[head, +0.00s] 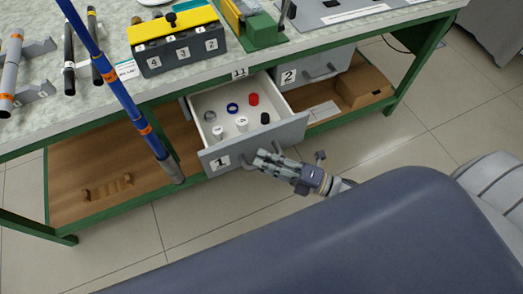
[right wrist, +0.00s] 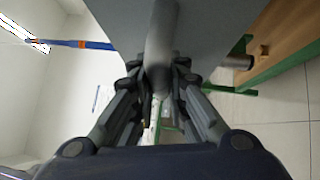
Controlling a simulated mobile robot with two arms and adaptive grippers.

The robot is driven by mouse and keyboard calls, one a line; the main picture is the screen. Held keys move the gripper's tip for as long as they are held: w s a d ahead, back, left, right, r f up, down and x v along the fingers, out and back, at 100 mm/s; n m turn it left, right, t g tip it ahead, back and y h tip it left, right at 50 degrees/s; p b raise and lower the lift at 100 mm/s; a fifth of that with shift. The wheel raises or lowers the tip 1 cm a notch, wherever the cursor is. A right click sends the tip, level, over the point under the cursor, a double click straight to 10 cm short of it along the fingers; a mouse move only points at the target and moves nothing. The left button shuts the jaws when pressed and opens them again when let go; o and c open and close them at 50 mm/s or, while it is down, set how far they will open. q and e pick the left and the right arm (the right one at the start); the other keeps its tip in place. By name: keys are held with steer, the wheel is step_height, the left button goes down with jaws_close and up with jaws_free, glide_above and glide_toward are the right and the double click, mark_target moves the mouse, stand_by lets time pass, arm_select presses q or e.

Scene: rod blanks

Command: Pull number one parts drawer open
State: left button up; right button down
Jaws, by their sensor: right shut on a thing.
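The number one parts drawer (head: 213,158) stands pulled out from under the workbench in the head view. Its grey front carries a label "1", and small rings, caps and cylinders lie inside. My right gripper (head: 262,160) is at the drawer front, shut on the drawer handle (right wrist: 161,50). In the right wrist view the handle is a grey bar between the two fingers, with the grey drawer front behind it. The fingers hide part of the handle in the head view. My left gripper is not in view.
Drawer number two (head: 318,72) is to the right, under the bench top. A blue rod (head: 118,88) with orange bands slants in front of the bench at left. A brown box (head: 362,88) sits on the lower shelf (head: 75,180). The tiled floor in front is clear.

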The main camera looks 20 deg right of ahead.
steer(key=shift+s, duration=0.25)
steer(key=c, duration=1.6)
jaws_free()
steer(key=shift+o, duration=0.2)
steer(key=v, duration=1.2)
